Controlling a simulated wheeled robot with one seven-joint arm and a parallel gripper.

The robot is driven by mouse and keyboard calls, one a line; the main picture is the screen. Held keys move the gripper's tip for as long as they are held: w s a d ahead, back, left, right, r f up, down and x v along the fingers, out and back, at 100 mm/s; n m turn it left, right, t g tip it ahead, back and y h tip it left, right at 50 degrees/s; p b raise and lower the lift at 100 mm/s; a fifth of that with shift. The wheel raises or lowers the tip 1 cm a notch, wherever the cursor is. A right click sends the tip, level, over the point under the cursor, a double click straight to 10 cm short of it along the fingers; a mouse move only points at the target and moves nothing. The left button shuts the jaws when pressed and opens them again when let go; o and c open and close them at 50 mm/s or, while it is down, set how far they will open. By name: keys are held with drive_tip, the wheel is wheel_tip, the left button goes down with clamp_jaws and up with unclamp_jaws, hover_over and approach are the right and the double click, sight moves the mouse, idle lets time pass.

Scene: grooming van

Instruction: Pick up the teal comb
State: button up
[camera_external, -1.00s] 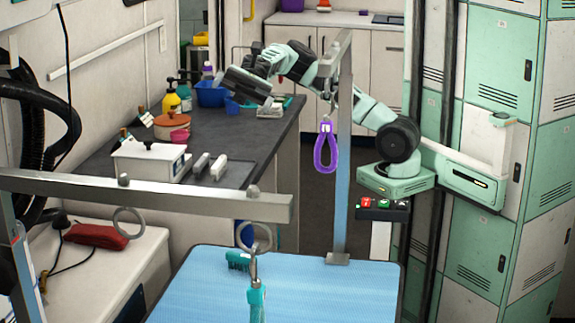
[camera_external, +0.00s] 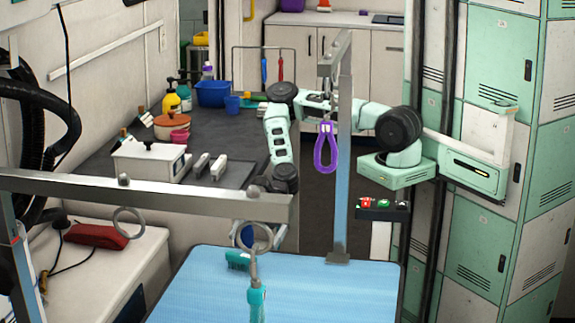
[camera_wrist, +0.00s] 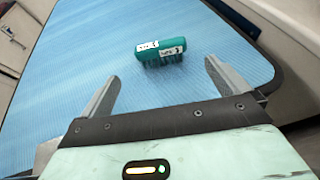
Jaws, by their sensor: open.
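The teal comb (camera_external: 238,260) lies on the blue mat of the grooming table, near its back left edge. In the wrist view the comb (camera_wrist: 160,48) shows its teal back with white labels, and its teeth point toward my gripper. My gripper (camera_wrist: 161,68) is open and empty, its two fingers spread on either side of the comb's near side. The comb is ahead of the fingertips, not held. In the external view my gripper is mostly hidden behind the grey crossbar.
A grey crossbar (camera_external: 200,200) with hanging rings spans above the table (camera_external: 330,295). A purple loop (camera_external: 325,150) hangs by the blue upright post (camera_external: 343,200). A teal-handled item (camera_external: 257,303) hangs in front. The dark counter (camera_external: 225,150) holds several containers. The mat's right side is clear.

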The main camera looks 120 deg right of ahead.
sight(239, 274)
drive_tip(key=x, duration=0.5)
drive_tip(key=shift+w, duration=0.1)
drive_tip(key=shift+r+x, duration=0.1)
drive_tip(key=shift+x, duration=1.3)
drive_tip(key=shift+r+x, duration=0.15)
drive_tip(key=shift+x, duration=1.25)
drive_tip(key=shift+w, duration=0.1)
drive_tip(key=c, duration=1)
